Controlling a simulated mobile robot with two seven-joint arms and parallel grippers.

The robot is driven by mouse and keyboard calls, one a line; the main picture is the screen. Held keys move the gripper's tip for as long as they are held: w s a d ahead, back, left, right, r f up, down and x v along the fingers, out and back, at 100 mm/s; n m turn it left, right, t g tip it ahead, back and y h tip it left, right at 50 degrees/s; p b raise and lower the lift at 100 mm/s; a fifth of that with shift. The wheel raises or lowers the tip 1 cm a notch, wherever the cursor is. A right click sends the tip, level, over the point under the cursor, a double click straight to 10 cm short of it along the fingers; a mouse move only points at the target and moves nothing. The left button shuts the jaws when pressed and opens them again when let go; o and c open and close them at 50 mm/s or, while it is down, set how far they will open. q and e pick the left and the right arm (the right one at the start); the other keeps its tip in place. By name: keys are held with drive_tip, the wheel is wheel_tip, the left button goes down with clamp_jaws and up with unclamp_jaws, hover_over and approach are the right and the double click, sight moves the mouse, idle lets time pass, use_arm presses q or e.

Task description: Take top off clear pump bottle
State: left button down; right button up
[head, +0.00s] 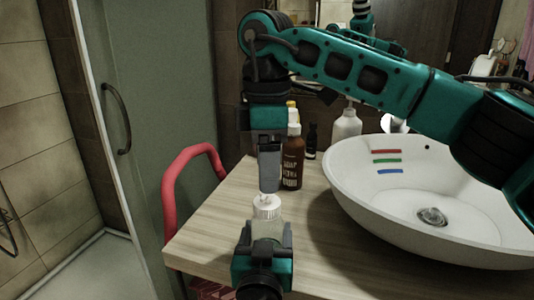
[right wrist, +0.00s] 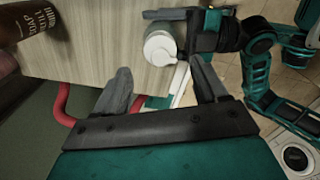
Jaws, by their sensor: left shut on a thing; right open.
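The clear pump bottle (head: 267,228) stands upright near the front left of the wooden counter, with a white pump top (head: 267,205) on it. My left gripper (head: 264,240) is shut on the bottle's body from the front. My right gripper (head: 269,180) points down just above the pump top, its fingers open and empty. In the right wrist view, the open fingers of the right gripper (right wrist: 160,88) show with the white pump top (right wrist: 160,46) beyond them, and my left gripper (right wrist: 205,30) beside the bottle.
A brown soap bottle (head: 292,160) stands behind the pump bottle, also in the right wrist view (right wrist: 25,22). A white bottle (head: 346,128) is farther back. A white basin (head: 345,190) fills the right of the counter (head: 215,225). A red rail (head: 170,200) runs along the left.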

sight(267, 202)
wheel_tip(267, 202, down, 6)
drive_tip(key=shift+f, duration=0.25)
drive_tip(key=shift+c, duration=0.5)
